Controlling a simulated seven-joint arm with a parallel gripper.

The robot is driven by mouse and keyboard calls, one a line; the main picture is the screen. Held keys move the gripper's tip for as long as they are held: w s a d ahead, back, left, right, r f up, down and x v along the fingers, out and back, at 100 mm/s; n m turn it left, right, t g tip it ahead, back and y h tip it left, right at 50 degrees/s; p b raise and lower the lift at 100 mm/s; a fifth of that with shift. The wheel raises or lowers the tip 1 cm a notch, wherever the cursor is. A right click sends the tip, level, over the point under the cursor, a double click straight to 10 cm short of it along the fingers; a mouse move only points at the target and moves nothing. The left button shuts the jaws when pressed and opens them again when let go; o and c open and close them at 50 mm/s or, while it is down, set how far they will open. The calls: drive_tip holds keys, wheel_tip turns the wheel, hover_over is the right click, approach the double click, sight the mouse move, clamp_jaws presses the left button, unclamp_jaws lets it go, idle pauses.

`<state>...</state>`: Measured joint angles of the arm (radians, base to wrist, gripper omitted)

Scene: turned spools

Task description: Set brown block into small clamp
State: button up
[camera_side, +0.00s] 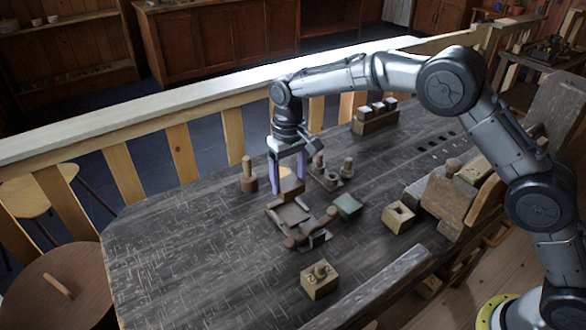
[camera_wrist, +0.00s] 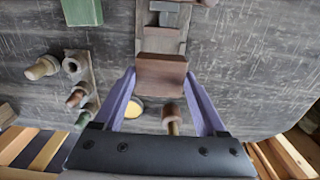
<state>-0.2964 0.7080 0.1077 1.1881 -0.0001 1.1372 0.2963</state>
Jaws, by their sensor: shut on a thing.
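The brown block (camera_side: 291,187) is held between the two purple fingers of my gripper (camera_side: 288,190). The block also shows in the wrist view (camera_wrist: 162,74), spanning the gap between the fingertips (camera_wrist: 161,78). The small clamp (camera_side: 289,213) lies on the table just in front of the block, with a brown, round-ended part toward the near right. In the wrist view the clamp (camera_wrist: 163,42) extends up from the block's far edge. The block is beside or over the clamp's end nearest my gripper. I cannot tell whether they touch.
A green block (camera_side: 347,206) and a holed wooden block (camera_side: 398,217) lie to the right. A pegged board (camera_side: 328,178) stands behind. An upright peg (camera_side: 248,176) is close on the left. A knobbed block (camera_side: 320,280) sits in front. The table's left (camera_side: 180,250) is clear.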

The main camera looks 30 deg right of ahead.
drive_tip(key=shift+f, duration=2.85)
drive_tip(key=shift+f, duration=0.8)
idle(0.7)
drive_tip(key=o, duration=1.3)
drive_tip(key=shift+c, duration=0.2)
drive_tip(key=shift+r, duration=0.15)
drive_tip(key=shift+r, duration=4.15)
